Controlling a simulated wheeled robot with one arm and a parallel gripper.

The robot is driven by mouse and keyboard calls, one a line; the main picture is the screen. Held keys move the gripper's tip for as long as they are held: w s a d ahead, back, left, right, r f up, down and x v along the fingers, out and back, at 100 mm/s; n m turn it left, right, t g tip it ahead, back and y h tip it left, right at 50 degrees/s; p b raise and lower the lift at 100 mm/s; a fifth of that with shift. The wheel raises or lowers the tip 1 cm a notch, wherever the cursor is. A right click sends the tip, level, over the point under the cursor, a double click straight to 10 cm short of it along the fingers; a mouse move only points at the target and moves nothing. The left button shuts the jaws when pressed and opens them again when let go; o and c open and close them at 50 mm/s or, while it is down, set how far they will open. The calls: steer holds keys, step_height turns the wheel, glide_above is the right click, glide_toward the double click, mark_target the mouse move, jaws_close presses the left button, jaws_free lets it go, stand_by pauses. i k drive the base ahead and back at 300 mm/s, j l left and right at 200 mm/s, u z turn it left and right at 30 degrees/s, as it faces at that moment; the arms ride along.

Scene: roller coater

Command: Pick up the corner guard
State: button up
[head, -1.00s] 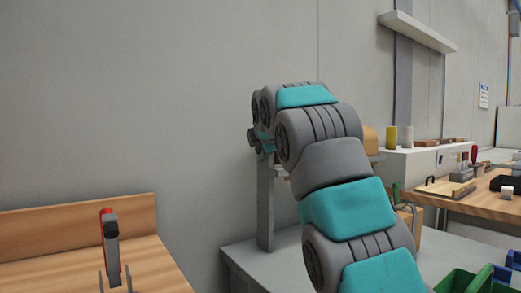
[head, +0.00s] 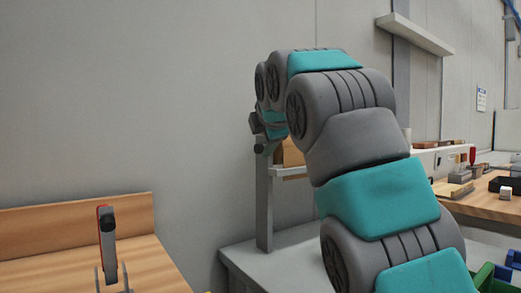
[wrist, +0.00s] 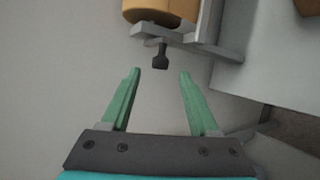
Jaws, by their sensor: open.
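I cannot tell any thing in these frames for sure as the corner guard. My gripper (wrist: 160,73) shows in the wrist view, with its two green fingers apart and nothing between them. A small black knob-like piece (wrist: 160,57) sits just beyond the fingertips, below a grey bracket (wrist: 175,38). A tan, rounded roller-like part (wrist: 160,10) is above the bracket at the top edge. In the head view my arm hides most of this stand, and the fingers cannot be made out.
A grey upright post (head: 264,205) stands on a grey base (head: 245,262). A wooden bench (head: 60,245) at left holds a red and black tool (head: 107,235). A wooden worktop (head: 485,203) with small items is at right. Green bins (head: 485,275) are at the lower right.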

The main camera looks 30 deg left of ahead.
mark_target(504, 275)
steer(key=k+l, duration=0.8)
steer(key=l, duration=0.1)
